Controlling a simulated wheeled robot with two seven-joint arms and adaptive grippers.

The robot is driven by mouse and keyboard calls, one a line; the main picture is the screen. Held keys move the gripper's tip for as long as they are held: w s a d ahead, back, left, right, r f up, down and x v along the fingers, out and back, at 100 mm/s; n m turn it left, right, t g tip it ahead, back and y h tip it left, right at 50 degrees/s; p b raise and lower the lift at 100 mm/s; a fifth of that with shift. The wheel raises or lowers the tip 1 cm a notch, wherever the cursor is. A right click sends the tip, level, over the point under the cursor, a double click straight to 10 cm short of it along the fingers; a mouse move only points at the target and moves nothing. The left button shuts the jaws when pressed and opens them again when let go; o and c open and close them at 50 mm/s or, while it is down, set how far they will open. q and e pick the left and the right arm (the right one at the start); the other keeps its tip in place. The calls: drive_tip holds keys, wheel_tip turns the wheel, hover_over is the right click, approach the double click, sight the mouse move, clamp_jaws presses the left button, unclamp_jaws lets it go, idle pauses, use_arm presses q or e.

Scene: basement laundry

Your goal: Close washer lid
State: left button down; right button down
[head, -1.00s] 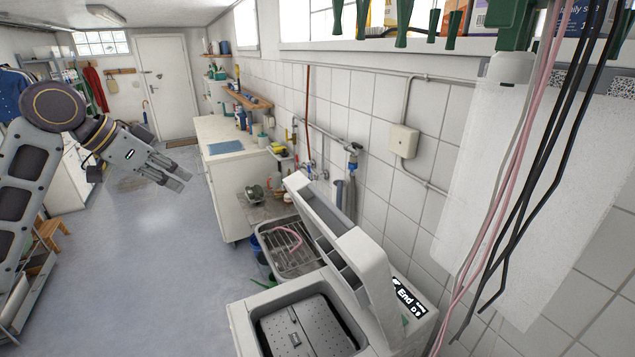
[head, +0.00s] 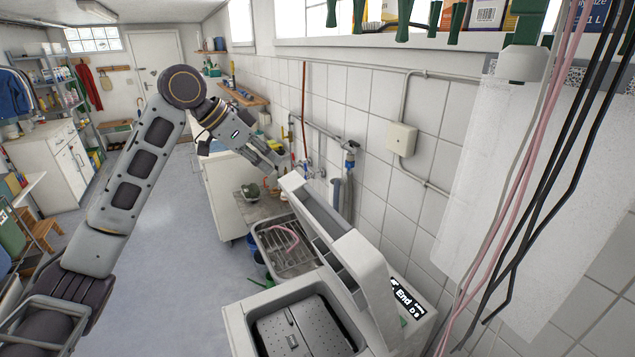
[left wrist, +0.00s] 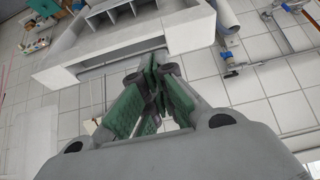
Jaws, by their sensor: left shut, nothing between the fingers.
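The white top-loading washer (head: 240,322) stands at the bottom of the head view. Its lid (head: 362,262) is raised and leans up towards the wall, with a grey tray on its inner side. The perforated metal drum flap (head: 300,328) shows in the opening. My left gripper (head: 279,170) is shut and empty, close by the upper left end of the lid; I cannot tell whether they touch. In the left wrist view the green-padded fingers (left wrist: 158,95) are together, and the lid (left wrist: 190,30) with its compartments lies beyond their tips. My right gripper is not in view.
A metal sink (head: 285,248) with a pink hose is behind the washer. Pipes and a valve (head: 349,160) run along the tiled wall. Pink and black cables (head: 540,170) hang at the right. The floor (head: 170,270) at left is mostly clear.

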sight(305, 188)
use_arm(q)
drive_tip(key=shift+w+d, duration=0.15)
drive_tip(key=shift+d, duration=0.35)
drive_tip(key=shift+p+x, duration=1.15)
drive_tip(key=shift+x, duration=3.55)
drive_tip(key=shift+w+d+f, duration=0.1)
drive_tip(key=shift+d+f, duration=0.05)
drive_tip(key=shift+f, duration=0.1)
drive_tip(key=shift+f, duration=0.15)
